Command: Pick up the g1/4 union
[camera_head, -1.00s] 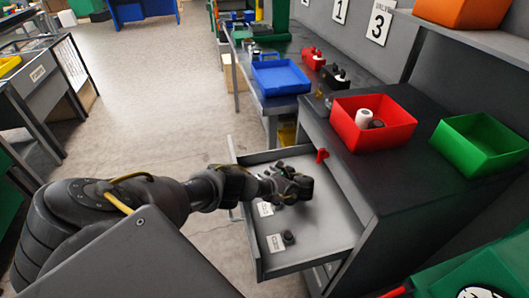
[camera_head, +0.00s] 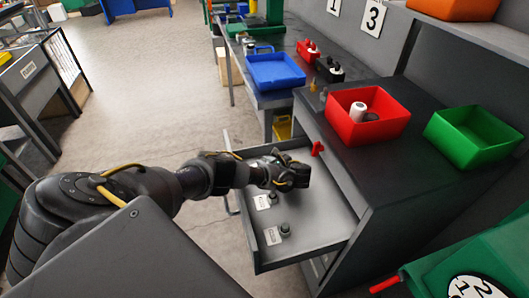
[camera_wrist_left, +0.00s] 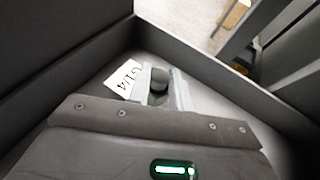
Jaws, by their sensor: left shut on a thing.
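My left gripper (camera_head: 296,178) reaches over the open drawer (camera_head: 312,236) in the head view. In the left wrist view its two light fingers (camera_wrist_left: 161,92) are shut on a dark, round-topped piece, the G1/4 union (camera_wrist_left: 158,79). A white label reading G1/4 (camera_wrist_left: 124,79) lies just left of the fingers. In the head view the gripper hides the union. I cannot tell whether it touches the drawer floor. My right gripper is not in view.
Two other dark fittings (camera_head: 272,198) (camera_head: 284,229) stand beside white labels in the drawer. The drawer walls surround the gripper closely. A red bin (camera_head: 389,134) and a green bin (camera_head: 462,151) stand on the cabinet top (camera_head: 345,157). A blue tray (camera_head: 276,84) sits farther back.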

